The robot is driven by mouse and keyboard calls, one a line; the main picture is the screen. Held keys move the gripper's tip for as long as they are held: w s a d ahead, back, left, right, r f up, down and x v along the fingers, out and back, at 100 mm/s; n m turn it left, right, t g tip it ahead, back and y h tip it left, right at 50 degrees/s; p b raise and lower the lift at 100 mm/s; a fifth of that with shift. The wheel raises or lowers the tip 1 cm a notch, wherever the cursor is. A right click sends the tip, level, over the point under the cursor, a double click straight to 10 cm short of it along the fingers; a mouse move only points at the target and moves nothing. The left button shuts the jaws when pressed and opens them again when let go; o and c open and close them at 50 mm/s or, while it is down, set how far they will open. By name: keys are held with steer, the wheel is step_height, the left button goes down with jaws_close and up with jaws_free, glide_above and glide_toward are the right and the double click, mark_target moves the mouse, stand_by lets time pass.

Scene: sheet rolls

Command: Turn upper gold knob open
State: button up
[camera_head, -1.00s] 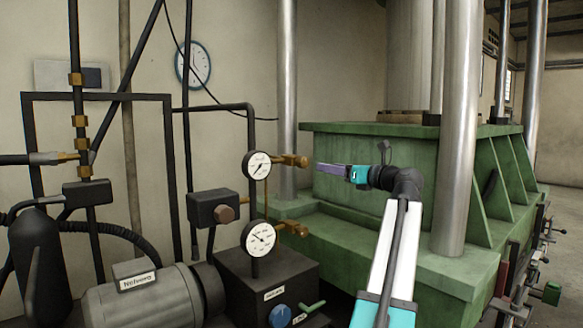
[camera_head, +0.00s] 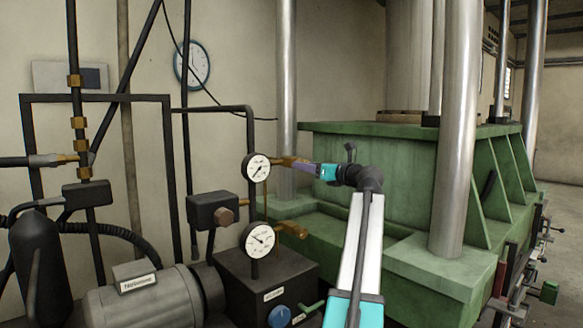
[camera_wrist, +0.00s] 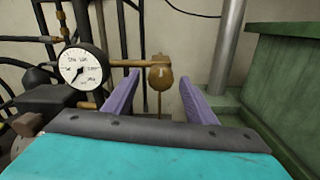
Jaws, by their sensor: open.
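The upper gold knob (camera_head: 284,161) sticks out to the right of the upper pressure gauge (camera_head: 257,167). In the wrist view the knob (camera_wrist: 160,76) is centred between the two purple fingers, with its pipe running left to the gauge (camera_wrist: 83,66). My gripper (camera_head: 298,165) is open, its fingertips at the knob from the right. The fingers stand on either side of the knob in the picture, with a gap on both sides. I cannot tell how deep the knob sits between them.
A lower gold knob (camera_head: 292,230) sits beside the lower gauge (camera_head: 258,239). A steel column (camera_head: 287,70) stands just behind. The green press (camera_head: 400,160) fills the right. A black valve box (camera_head: 213,209) and dark pipes are at the left.

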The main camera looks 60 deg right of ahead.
steer(key=shift+x, duration=1.55)
